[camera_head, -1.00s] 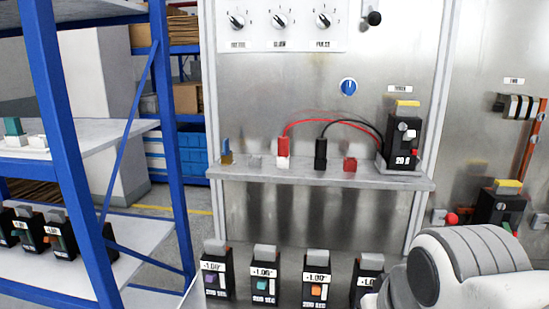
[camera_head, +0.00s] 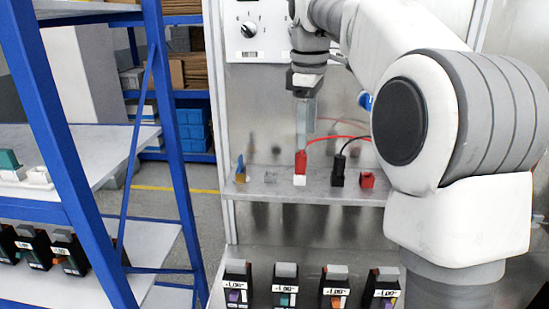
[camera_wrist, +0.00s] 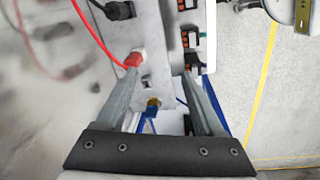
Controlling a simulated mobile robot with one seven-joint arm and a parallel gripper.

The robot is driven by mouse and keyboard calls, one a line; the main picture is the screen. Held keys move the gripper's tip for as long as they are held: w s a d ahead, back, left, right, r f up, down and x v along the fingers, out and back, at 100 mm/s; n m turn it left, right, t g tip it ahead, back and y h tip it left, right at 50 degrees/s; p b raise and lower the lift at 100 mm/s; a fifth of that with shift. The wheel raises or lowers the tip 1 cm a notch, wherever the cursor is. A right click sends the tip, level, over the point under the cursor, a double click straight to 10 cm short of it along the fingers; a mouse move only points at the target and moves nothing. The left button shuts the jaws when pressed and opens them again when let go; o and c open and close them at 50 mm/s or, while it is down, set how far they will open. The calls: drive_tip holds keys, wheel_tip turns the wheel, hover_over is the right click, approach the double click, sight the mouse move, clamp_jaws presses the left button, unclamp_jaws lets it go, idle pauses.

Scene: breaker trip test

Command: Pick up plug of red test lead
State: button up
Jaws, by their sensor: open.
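The red plug (camera_head: 300,164) of the red test lead (camera_head: 335,137) stands upright on the metal shelf, with a white base under it. My gripper (camera_head: 304,143) points down just above it, its fingers overlapping the plug's top in the head view. In the wrist view my gripper (camera_wrist: 163,68) is open and empty, its fingers well apart. There the red plug (camera_wrist: 133,60) shows at the tip of the left finger, not centred between the fingers. Whether they touch I cannot tell. The lead's far end is hidden behind my arm.
A black plug (camera_head: 338,170) and a red socket block (camera_head: 367,179) stand to the right on the shelf (camera_head: 320,193). A blue and tan piece (camera_head: 240,170) stands to the left. Several breakers sit below. A blue rack (camera_head: 172,120) stands at the left.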

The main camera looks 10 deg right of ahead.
sight(301, 155)
drive_tip(key=w+d+n+g+p, duration=0.1)
drive_tip(key=w+d+n+p, duration=0.15)
drive_tip(key=w, duration=0.35)
drive_tip(key=shift+n, duration=0.45)
drive_tip(key=f, duration=0.3)
drive_tip(key=a+f+b, duration=0.1)
drive_tip(key=f, duration=0.1)
drive_tip(key=shift+w+a+f, duration=0.1)
drive_tip(key=shift+w+f, duration=0.15)
drive_tip(key=shift+f, duration=0.1)
drive_tip(key=f, duration=0.2)
drive_tip(key=w+f, duration=0.1)
drive_tip(key=f, duration=0.1)
drive_tip(key=shift+a, duration=0.35)
drive_tip(key=shift+f, duration=0.6)
drive_tip(key=shift+s, duration=0.1)
clamp_jaws()
